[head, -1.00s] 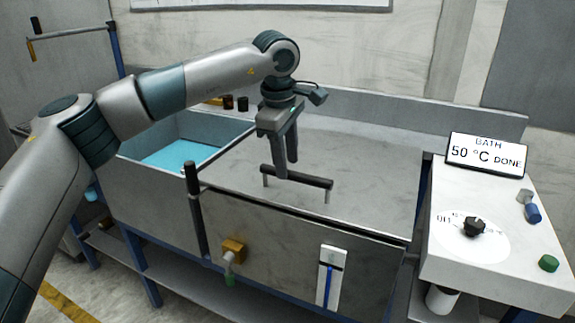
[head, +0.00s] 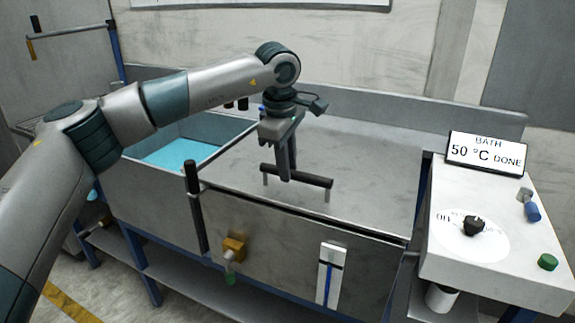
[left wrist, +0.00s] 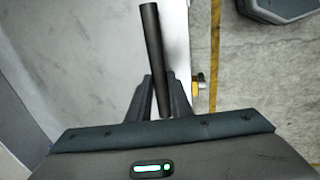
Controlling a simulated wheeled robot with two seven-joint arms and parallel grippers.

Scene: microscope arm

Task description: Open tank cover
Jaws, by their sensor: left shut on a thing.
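The tank cover (head: 358,155) is a flat grey metal lid on the right part of the tank, and it lies closed. A black bar handle (head: 315,182) on short metal posts stands near its front edge. My left gripper (head: 287,178) is over the handle with its fingers pointing down, shut on the bar. In the left wrist view the dark handle bar (left wrist: 152,50) runs between the two fingers of the left gripper (left wrist: 163,95). The right gripper is not in view.
An open basin with blue liquid (head: 180,153) is left of the cover. A black upright post (head: 194,205) stands at the tank front. A control box (head: 500,235) with a dial and a display reading "BATH 50 °C DONE" (head: 486,152) is at the right.

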